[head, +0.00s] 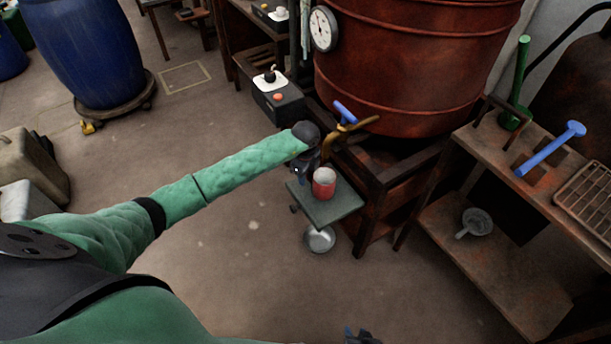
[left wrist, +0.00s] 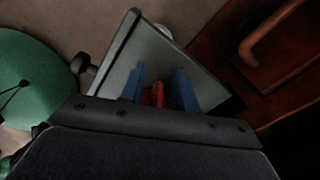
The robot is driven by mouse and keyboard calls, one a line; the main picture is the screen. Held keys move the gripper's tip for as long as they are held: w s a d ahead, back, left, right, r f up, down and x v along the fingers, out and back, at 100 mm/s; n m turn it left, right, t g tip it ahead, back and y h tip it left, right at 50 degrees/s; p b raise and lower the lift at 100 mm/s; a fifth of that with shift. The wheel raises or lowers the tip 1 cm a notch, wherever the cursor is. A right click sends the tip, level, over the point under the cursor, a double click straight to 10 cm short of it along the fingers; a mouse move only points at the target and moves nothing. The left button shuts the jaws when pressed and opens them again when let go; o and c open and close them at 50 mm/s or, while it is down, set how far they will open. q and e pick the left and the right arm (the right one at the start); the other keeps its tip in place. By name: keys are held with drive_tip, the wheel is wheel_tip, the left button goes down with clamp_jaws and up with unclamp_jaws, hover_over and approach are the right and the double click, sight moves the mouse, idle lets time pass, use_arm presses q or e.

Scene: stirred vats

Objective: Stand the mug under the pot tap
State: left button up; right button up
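A red mug (head: 324,184) stands upright on a small grey-green shelf (head: 335,208) in front of the large copper-red pot (head: 400,65). The brass pot tap (head: 350,130) with a blue lever is above and behind the mug. My left gripper (head: 310,172) is at the mug's left side, partly hidden by its wrist. In the left wrist view its two blue fingers (left wrist: 158,90) are apart, with a narrow red part of the mug (left wrist: 157,95) between them and small gaps beside it. A dark tip of my right gripper (head: 361,336) shows at the bottom edge.
A metal bowl (head: 319,239) is on the floor below the shelf. A rusty bench (head: 500,165) on the right carries a blue tool (head: 550,149) and a wire rack (head: 590,196). A black control box (head: 278,100) stands left of the pot.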

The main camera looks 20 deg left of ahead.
use_arm(q)
wheel_tip(320, 180, up, 12)
drive_tip(key=shift+p, duration=0.3)
idle(0.5)
